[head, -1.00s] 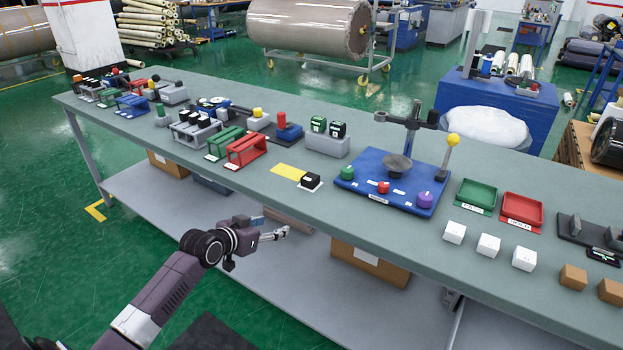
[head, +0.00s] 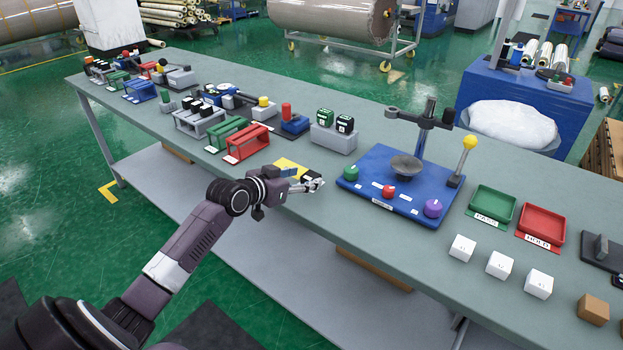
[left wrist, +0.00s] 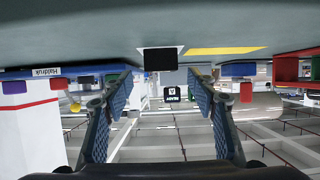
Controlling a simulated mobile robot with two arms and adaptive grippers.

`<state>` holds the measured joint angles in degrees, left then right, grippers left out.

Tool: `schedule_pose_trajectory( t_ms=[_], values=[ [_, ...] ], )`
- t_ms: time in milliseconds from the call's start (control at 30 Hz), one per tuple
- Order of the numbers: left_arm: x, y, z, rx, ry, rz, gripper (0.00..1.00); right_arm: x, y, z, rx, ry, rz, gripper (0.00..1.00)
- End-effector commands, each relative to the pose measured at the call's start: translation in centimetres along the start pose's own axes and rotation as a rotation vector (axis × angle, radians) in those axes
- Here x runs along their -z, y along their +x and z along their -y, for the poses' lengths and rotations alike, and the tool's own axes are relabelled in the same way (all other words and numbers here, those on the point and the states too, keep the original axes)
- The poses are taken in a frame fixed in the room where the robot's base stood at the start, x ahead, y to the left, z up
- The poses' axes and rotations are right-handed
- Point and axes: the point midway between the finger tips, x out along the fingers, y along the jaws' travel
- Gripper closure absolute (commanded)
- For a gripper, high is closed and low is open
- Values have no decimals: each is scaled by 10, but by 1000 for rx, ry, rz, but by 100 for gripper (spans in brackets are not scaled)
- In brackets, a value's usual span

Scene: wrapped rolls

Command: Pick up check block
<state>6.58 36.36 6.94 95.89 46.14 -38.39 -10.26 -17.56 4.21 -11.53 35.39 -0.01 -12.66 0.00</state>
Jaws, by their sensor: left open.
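A small black block (head: 311,174) lies on the table beside a yellow strip (head: 288,164); I take it as the check block, though no name on it is legible. My left gripper (head: 316,185) is at the table's front edge, just in front of the block and partly covering it. In the left wrist view the black block (left wrist: 160,60) shows on a white patch, beyond and between the two open blue-padded fingers (left wrist: 160,92). The fingers are empty and apart from the block. My right gripper is not in view.
A blue station (head: 352,183) with knobs and a post stands right of the block. A grey stand (head: 333,140) with green and black cubes is behind it, and a red rack (head: 246,143) is to the left. White cubes (head: 500,265) and green and red trays lie further right.

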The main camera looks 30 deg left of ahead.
Motion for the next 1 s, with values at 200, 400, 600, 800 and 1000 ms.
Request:
schedule_pose_trajectory(
  t_ms=[200,400,600,800,1000],
  values=[
    [-4,26,2,0,-3,1,47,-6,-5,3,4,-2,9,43],
    [-5,45,3,0,-2,1,47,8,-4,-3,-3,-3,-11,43],
    [-6,48,2,0,0,1,47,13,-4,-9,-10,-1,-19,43],
    [-6,48,2,0,0,1,58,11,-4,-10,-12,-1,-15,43],
    [-6,48,2,0,0,1,80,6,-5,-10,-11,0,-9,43]
  ],
)
